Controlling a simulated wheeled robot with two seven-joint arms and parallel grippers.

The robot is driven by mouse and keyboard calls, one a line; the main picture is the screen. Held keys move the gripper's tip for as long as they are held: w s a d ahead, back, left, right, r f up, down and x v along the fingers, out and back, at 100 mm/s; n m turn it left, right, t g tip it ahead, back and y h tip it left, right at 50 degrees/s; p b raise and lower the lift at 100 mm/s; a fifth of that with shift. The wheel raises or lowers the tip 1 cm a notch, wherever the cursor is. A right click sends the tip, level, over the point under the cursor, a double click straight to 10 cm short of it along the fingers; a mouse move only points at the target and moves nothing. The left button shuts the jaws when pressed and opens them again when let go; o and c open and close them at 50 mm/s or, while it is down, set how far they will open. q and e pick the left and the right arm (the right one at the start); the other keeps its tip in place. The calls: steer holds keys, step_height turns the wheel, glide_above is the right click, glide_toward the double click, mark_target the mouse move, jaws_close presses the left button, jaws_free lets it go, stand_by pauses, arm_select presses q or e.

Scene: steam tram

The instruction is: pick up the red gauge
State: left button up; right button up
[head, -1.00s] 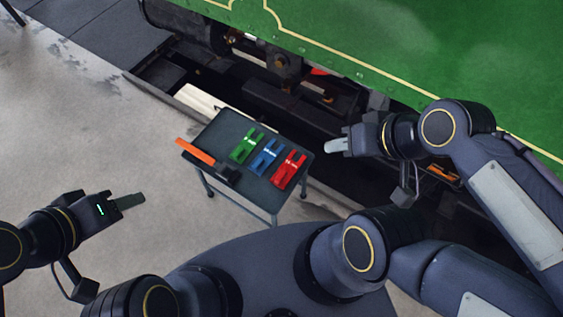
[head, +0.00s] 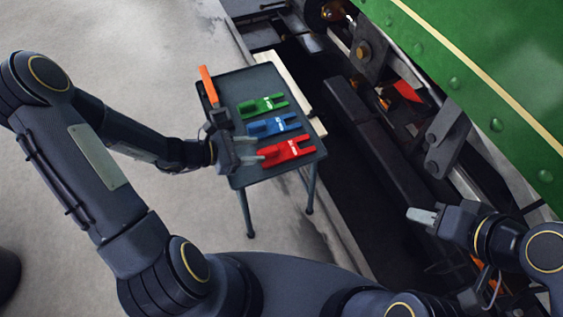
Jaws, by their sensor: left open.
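The red gauge (head: 289,150) is a flat forked piece lying on a small dark table (head: 235,88), the nearest of three gauges in a row. My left gripper (head: 257,151) is open at the table's left side, its fingertips close to the left end of the red gauge. I cannot tell whether they touch it. My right gripper (head: 424,215) is well to the right of the table, away from the gauges; its fingers overlap in this view.
A blue gauge (head: 270,125) and a green gauge (head: 262,105) lie just beyond the red one. An orange-handled tool (head: 208,85) lies along the table's left edge. The green tram side (head: 500,60) and its dark undergear border the right.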

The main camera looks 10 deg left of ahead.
mark_target(273, 148)
arm_select(q)
steer(key=shift+w+d+f, duration=0.2)
steer(key=shift+f, duration=0.35)
steer(key=b+x, duration=0.3)
steer(key=x, duration=0.3)
steer(key=shift+w+d, duration=0.15)
steer(key=shift+w, duration=0.05)
steer(key=shift+w+d, duration=0.2)
steer(key=shift+d, duration=0.05)
jaws_close()
